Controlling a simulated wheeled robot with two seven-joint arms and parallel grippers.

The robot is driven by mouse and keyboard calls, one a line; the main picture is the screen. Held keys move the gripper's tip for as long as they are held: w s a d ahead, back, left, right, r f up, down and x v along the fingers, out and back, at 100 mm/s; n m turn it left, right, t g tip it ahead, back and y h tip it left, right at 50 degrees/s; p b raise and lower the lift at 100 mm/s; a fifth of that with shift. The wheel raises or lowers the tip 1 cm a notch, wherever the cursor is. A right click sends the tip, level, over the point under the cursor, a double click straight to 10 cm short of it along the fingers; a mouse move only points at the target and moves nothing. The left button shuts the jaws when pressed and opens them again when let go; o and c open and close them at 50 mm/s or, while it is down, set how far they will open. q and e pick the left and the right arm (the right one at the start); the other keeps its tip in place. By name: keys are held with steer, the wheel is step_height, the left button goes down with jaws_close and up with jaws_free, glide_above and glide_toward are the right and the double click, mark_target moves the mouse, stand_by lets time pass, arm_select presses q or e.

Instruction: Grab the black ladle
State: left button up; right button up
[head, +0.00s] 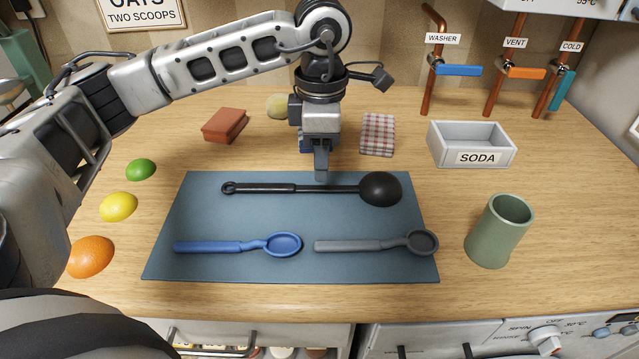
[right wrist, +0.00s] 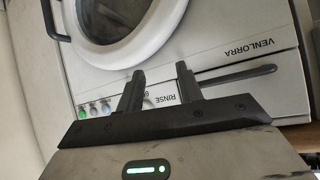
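The black ladle (head: 380,189) lies along the back of the blue-grey mat (head: 200,262), its round bowl to the right and its handle to the left. My left gripper (head: 321,178) points down at the ladle's handle, left of the bowl. Its fingertips appear at or just behind the handle; I cannot tell whether they touch it. The fingers overlap from this side, so their opening is hidden. My right gripper (right wrist: 160,88) is open and empty in the right wrist view, in front of a washing machine (right wrist: 230,70).
A blue spoon (head: 283,245) and a grey spoon (head: 422,243) lie at the mat's front. A green cup (head: 498,232) and the SODA box (head: 470,140) stand to the right. A lime (head: 141,169), lemon (head: 118,206) and orange (head: 90,257) line the left.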

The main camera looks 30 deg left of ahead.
mark_target(320, 187)
arm_select(q)
step_height(320, 187, down, 5)
steer(key=shift+s+a+r+p, duration=0.1)
steer(key=shift+s+r+p, duration=0.05)
steer(key=shift+p, duration=0.2)
jaws_close()
steer(key=shift+r, duration=0.1)
